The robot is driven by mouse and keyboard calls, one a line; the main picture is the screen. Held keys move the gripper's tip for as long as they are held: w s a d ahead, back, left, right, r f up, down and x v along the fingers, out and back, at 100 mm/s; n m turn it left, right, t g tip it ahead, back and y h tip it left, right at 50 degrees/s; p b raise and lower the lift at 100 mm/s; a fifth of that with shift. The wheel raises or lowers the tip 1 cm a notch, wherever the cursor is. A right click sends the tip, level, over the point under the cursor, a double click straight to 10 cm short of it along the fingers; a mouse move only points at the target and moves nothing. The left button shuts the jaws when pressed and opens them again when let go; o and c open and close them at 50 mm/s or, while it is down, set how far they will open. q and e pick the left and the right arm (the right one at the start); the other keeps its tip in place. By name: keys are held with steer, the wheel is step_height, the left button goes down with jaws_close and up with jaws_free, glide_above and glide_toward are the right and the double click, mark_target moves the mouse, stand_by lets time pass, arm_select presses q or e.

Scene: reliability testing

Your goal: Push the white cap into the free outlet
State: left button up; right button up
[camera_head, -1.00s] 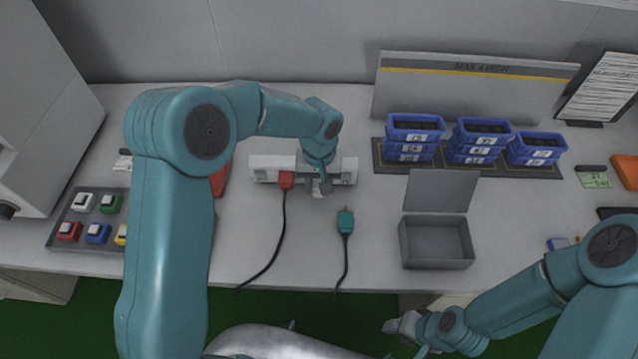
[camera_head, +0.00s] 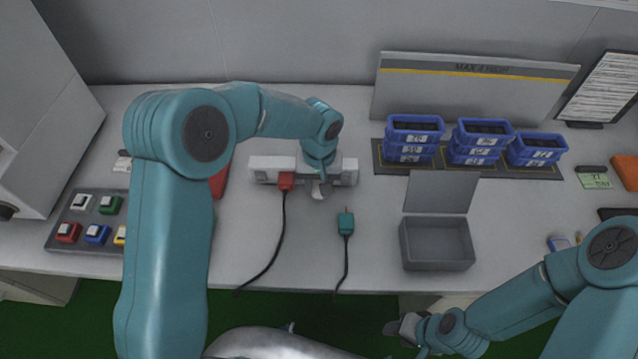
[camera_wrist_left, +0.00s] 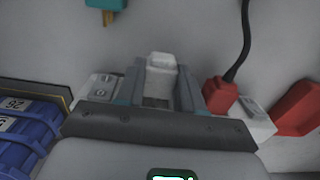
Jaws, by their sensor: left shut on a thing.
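The white cap (camera_wrist_left: 161,66) is between the fingers of my left gripper (camera_wrist_left: 160,82) in the left wrist view. In the head view my left gripper (camera_head: 319,187) is shut at the front of the white outlet strip (camera_head: 349,172), right of the red plug (camera_head: 286,181). The strip also shows in the left wrist view (camera_wrist_left: 101,87), with the red plug (camera_wrist_left: 219,94) in it. My gripper hides the strip's middle, so I cannot tell whether the cap touches an outlet. My right gripper (camera_head: 398,327) hangs in front of the table; its fingers are too small to read.
A green plug (camera_head: 346,222) lies on the table with its cable toward the front edge. An open grey box (camera_head: 437,244) is to its right. Blue bins (camera_head: 415,140) stand behind. A button panel (camera_head: 62,243) is at the left.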

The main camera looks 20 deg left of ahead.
arm_select(q)
steer(key=shift+w+a, duration=0.15)
steer(key=shift+w, duration=0.4)
stand_by(0.4)
steer(key=shift+b, duration=0.4)
stand_by(0.9)
steer(key=shift+w+a, duration=0.15)
steer(key=shift+w, duration=0.35)
stand_by(0.4)
steer(key=o, duration=1.1)
steer(key=shift+o, duration=0.2)
